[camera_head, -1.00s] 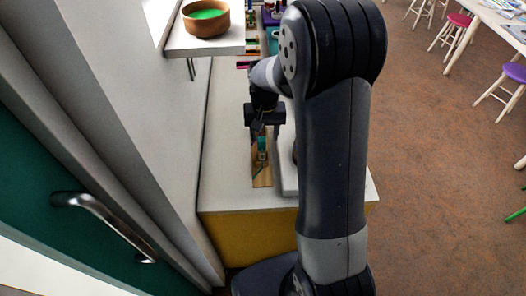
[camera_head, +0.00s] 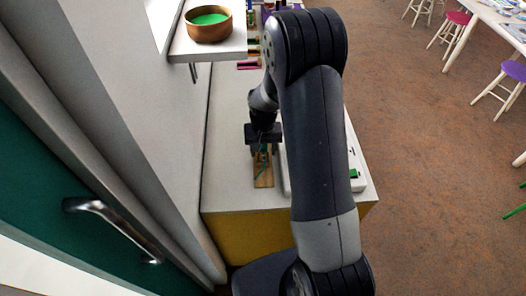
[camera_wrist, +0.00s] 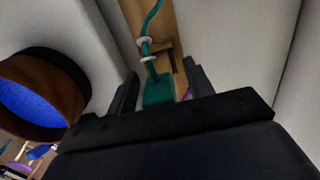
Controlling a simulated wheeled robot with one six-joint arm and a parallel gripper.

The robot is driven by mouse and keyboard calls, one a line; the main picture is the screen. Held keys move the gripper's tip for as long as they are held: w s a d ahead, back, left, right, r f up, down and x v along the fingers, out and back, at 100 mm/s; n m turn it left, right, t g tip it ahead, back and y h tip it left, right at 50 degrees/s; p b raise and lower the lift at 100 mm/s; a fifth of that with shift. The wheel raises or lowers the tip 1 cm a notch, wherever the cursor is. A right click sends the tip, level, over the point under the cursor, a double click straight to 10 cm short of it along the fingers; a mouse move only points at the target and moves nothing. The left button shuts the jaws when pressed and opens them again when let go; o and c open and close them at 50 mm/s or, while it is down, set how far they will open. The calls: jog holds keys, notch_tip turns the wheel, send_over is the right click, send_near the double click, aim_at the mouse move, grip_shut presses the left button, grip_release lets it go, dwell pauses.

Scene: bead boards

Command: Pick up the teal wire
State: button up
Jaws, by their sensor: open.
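The teal wire (camera_wrist: 152,20) rises from a teal block (camera_wrist: 158,90) in the wrist view, with pale rings around it near the block. It also shows as a thin strand on the narrow wooden board (camera_head: 264,180) in the head view (camera_head: 262,162). My gripper (camera_wrist: 160,68) is open, its two dark fingers on either side of the teal block in the picture. I cannot tell whether they touch it. In the head view my gripper (camera_head: 262,145) is over the board's far part and hides the block.
A wooden bowl with green contents (camera_head: 208,22) stands on a shelf at upper left. A brown bowl with blue contents (camera_wrist: 40,95) is left of my gripper. A white panel (camera_head: 358,178) lies right of the board. The white counter (camera_head: 228,185) is clear at left.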

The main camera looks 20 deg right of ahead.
jog(key=c, duration=1.1)
jog(key=shift+o, duration=0.2)
jog(key=shift+r, duration=0.15)
